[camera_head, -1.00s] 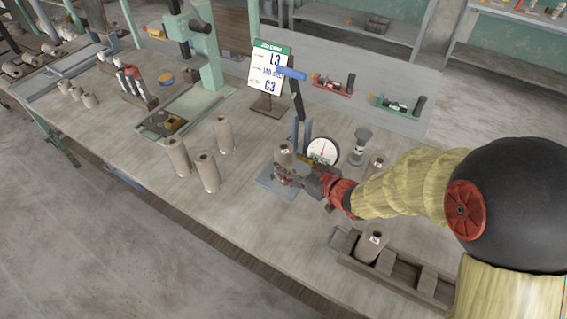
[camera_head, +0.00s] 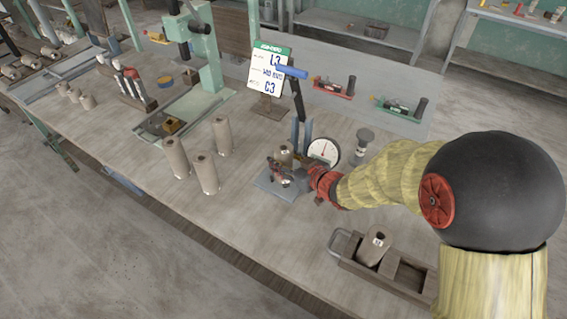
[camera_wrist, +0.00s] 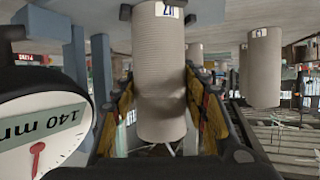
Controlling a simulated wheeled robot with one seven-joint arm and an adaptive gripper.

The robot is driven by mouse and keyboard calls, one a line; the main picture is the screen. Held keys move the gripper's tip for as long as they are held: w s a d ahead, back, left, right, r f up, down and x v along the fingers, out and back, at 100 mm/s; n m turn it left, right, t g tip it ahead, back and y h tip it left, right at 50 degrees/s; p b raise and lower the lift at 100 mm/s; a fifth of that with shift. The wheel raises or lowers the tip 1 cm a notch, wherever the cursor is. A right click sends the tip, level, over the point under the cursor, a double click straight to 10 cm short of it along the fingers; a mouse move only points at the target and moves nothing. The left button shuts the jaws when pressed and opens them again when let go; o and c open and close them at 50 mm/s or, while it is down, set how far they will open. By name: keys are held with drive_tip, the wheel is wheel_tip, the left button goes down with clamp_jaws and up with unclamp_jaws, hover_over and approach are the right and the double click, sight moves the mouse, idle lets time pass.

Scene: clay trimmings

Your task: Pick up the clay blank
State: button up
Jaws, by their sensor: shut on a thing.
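A grey-brown cylindrical clay blank (camera_head: 284,154) stands on a small blue-grey plate (camera_head: 266,187) beside a round dial gauge (camera_head: 323,151). My gripper (camera_head: 284,177) reaches in from the right at the blank's near side, and its fingers hide the lower part. In the wrist view, the blank (camera_wrist: 160,75) fills the middle, with a finger against each side, so my gripper (camera_wrist: 162,105) is shut on it. A white label with dark marks shows at the blank's end. The wrist view appears upside down. I cannot tell whether the blank is clear of the plate.
Three similar cylinders (camera_head: 207,173) stand to the left on the bench. A labelled cylinder (camera_head: 373,248) sits in a wooden tray (camera_head: 405,290) at the front right. A press handle (camera_head: 291,72) and a sign (camera_head: 270,70) rise behind.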

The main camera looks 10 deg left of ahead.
clamp_jaws()
drive_tip(key=shift+r, duration=0.15)
idle(0.4)
